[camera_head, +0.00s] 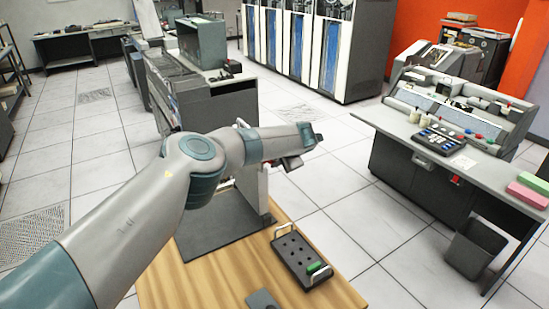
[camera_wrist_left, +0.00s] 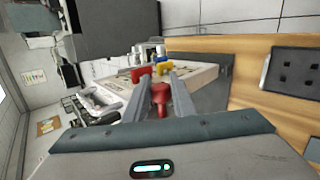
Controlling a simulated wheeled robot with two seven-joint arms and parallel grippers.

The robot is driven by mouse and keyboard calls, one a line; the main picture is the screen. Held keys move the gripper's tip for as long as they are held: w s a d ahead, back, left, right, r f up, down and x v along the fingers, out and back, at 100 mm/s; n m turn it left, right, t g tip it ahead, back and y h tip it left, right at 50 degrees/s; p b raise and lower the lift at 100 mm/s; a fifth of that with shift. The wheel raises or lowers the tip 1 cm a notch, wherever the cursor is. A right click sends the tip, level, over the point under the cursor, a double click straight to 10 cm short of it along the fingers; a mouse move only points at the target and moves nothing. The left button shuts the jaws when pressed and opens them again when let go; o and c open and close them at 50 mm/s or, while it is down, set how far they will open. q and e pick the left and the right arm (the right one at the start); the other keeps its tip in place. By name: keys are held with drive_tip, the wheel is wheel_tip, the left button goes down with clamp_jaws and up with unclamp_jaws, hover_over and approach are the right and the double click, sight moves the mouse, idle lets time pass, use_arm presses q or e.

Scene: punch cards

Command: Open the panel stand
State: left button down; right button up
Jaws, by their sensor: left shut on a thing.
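The panel stand has a dark grey base plate (camera_head: 212,238) on the wooden table. Its pale upright panel (camera_head: 252,188) is seen nearly edge-on and is partly hidden by my left arm. In the left wrist view the panel face (camera_wrist_left: 203,82) is pale, with red, yellow and blue parts near its end. My left gripper (camera_head: 288,163) is at the panel's upper part. In the wrist view its fingers (camera_wrist_left: 158,84) are shut on a red knob (camera_wrist_left: 160,98). How far the panel stands open I cannot tell. My right gripper is out of view.
A black tray with handles (camera_head: 290,254) holds a green block (camera_head: 315,268) on the wooden table (camera_head: 185,275). A small dark object (camera_head: 263,300) lies at the near edge. A console desk (camera_head: 440,140) and a waste bin (camera_head: 475,250) stand at right. Open floor lies between.

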use_arm(q)
drive_tip(key=shift+s+f, duration=0.15)
drive_tip(key=c, duration=1.5)
unclamp_jaws()
drive_tip(key=shift+c, duration=0.2)
drive_tip(key=shift+o, duration=0.3)
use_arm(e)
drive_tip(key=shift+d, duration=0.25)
use_arm(q)
drive_tip(key=shift+r, duration=0.2)
drive_tip(key=b+v, duration=0.5)
drive_tip(key=v, duration=1.2)
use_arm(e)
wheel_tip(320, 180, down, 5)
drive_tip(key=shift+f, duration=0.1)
use_arm(q)
drive_tip(key=shift+d, duration=0.15)
